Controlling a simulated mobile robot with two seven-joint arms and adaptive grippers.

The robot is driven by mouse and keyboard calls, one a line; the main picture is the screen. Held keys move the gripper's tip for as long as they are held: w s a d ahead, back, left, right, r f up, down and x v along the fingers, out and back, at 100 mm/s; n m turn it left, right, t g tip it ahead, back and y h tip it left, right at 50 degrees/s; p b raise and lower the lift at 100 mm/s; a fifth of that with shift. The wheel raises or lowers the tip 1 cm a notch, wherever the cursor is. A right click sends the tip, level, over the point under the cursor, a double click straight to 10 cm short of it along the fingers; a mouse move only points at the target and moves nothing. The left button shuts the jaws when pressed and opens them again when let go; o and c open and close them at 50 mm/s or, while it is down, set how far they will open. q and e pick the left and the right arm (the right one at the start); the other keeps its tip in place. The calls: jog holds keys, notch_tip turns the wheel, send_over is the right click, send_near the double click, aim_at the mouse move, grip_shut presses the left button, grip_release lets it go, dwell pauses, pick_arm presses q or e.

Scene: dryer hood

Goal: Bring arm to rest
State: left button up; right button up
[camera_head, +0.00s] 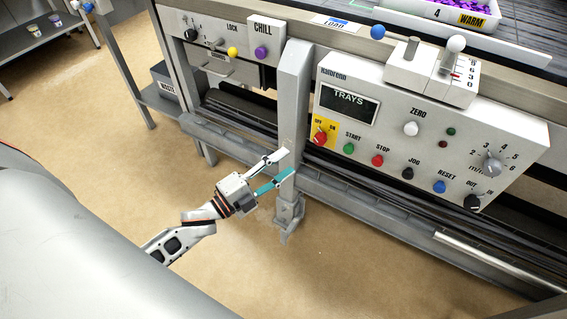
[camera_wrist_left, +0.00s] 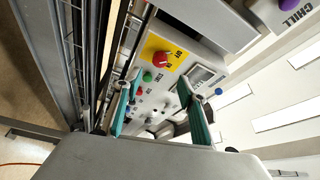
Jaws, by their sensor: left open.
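My left gripper (camera_head: 282,168) is open and empty in the head view, low in front of the grey upright post of the machine. Its fingers also show in the left wrist view (camera_wrist_left: 158,105), apart, with the control panel beyond them. The control panel (camera_head: 430,130) carries a red knob (camera_head: 320,138) on a yellow plate, a row of coloured buttons and a display reading TRAYS. The red knob also shows in the left wrist view (camera_wrist_left: 161,59). My right gripper is not in either view.
The grey post (camera_head: 292,100) stands close behind the fingers, and a grey rail (camera_head: 350,196) runs along the machine's front. A CHILL box (camera_head: 267,38) and LOCK panel sit at upper left. A tray (camera_head: 430,14) lies on the belt at top. The tan floor at left is open.

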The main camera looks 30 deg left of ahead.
pick_arm(q)
jog(key=s+d+f+n+g+y+p, duration=0.1)
jog(key=s+f+n+g+p, duration=0.1)
jog(key=s+n, duration=0.3)
jog(key=s+d+f+n+g+y+p, duration=0.2)
jog(key=s+n+p, duration=0.3)
jog(key=s, duration=0.5)
jog(key=s+d+f+n+g+y+p, duration=0.2)
jog(key=s+n+g+p, duration=0.1)
jog(key=s, duration=0.4)
jog(key=n+p, duration=0.1)
jog(key=n, duration=0.1)
jog(key=shift+s+n, duration=0.25)
jog(key=shift+n, duration=0.05)
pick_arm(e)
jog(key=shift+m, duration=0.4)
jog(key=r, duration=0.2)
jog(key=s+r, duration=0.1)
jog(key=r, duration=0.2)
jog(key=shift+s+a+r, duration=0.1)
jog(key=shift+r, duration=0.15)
pick_arm(q)
jog(key=c, duration=0.4)
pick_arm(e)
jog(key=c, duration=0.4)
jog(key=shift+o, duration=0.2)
pick_arm(q)
jog(key=shift+a, duration=0.15)
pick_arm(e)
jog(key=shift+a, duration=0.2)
